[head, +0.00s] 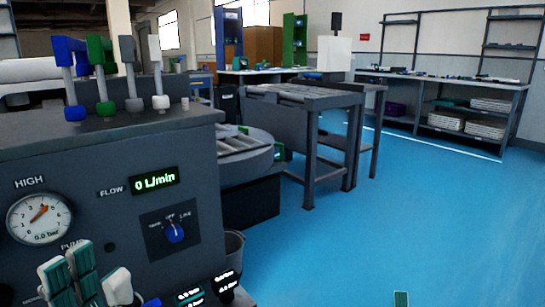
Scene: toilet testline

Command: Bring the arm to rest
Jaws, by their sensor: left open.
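My left gripper (84,275) is at the bottom left, in front of the grey test panel (100,240). Its teal and white fingers point up and stand apart, with nothing seen between them. The frame's bottom edge cuts off the rest of it. A small teal and pale tip (401,299) shows at the bottom edge right of centre, over the blue floor. It looks like a fingertip of my right gripper, but too little shows to tell its state.
The panel carries a pressure gauge (39,218), a flow display reading 0 L/min (155,181) and a blue selector knob (174,233). Blue, green and grey valve handles stand on top. A roller conveyor (310,97) stands beyond. The blue floor (430,220) at right is clear.

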